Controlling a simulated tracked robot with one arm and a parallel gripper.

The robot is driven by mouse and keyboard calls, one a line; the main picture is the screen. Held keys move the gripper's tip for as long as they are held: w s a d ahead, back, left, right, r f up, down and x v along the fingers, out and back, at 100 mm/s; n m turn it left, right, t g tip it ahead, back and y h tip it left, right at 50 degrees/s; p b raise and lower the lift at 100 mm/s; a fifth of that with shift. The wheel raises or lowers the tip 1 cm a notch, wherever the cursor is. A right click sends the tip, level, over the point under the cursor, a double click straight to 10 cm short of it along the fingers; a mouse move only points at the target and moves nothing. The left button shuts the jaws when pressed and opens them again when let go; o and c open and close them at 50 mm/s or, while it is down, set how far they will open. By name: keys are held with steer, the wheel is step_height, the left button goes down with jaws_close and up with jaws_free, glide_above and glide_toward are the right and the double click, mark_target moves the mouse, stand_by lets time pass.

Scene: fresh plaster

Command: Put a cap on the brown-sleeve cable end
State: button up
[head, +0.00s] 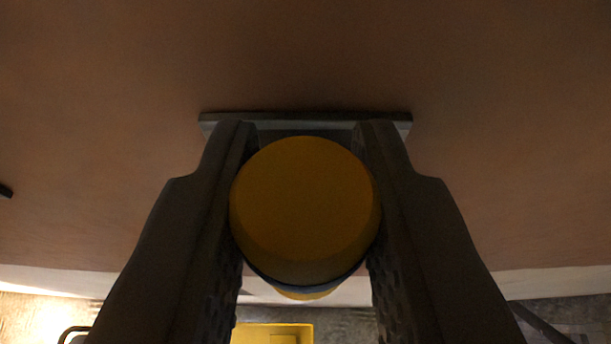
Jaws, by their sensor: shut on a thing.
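My gripper (305,145) is shut on a round yellow cap (305,200), held between its two dark fingers with the broad round face towards the camera. A flat grey plate or box (305,120) shows just beyond the fingertips, against the brown wall. The cap and fingers cover most of its middle. I see no brown-sleeve cable end; it may be hidden behind the cap. Whether the cap touches anything behind it I cannot tell.
The brown plaster wall (500,90) fills most of the view. A pale strip (540,283) runs along its lower edge. Below are a yellow object (300,331) and a thin dark bar (540,323).

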steer(key=shift+f+b, duration=0.3)
steer(key=shift+f, duration=0.2)
steer(key=o, duration=1)
steer(key=shift+o, duration=0.2)
steer(key=shift+s+r, duration=0.25)
steer(key=shift+s, duration=0.15)
steer(key=v, duration=1.3)
steer(key=shift+b, duration=0.3)
